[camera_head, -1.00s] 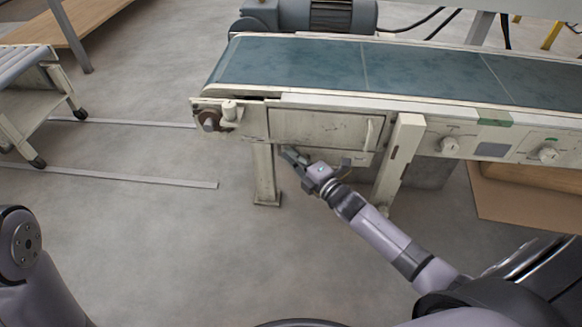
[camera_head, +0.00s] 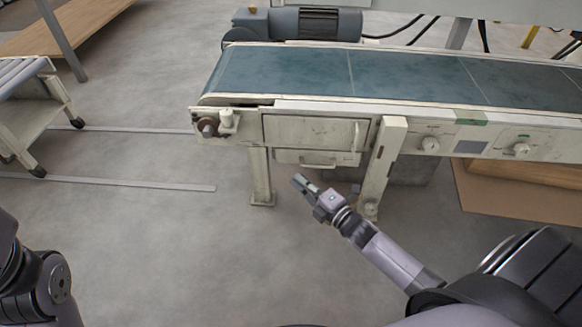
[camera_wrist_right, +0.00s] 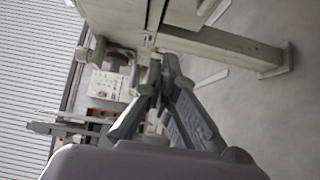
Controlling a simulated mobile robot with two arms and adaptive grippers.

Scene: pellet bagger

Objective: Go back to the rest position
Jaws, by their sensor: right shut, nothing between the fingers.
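My right gripper (camera_head: 301,184) is shut and empty in the head view. It is in the air in front of the conveyor (camera_head: 300,72), below the cream side panel (camera_head: 310,133) and apart from it. In the right wrist view its fingers (camera_wrist_right: 160,85) come together near the middle, with a conveyor leg (camera_wrist_right: 225,45) beyond them. My left arm shows only as a link at the lower left of the head view. My left gripper is out of the picture.
A roller cart (camera_head: 30,110) stands at the left. A conveyor leg (camera_head: 383,165) is close to the right of my right gripper. A cardboard sheet (camera_head: 500,190) lies under the conveyor at the right. The floor in front is open.

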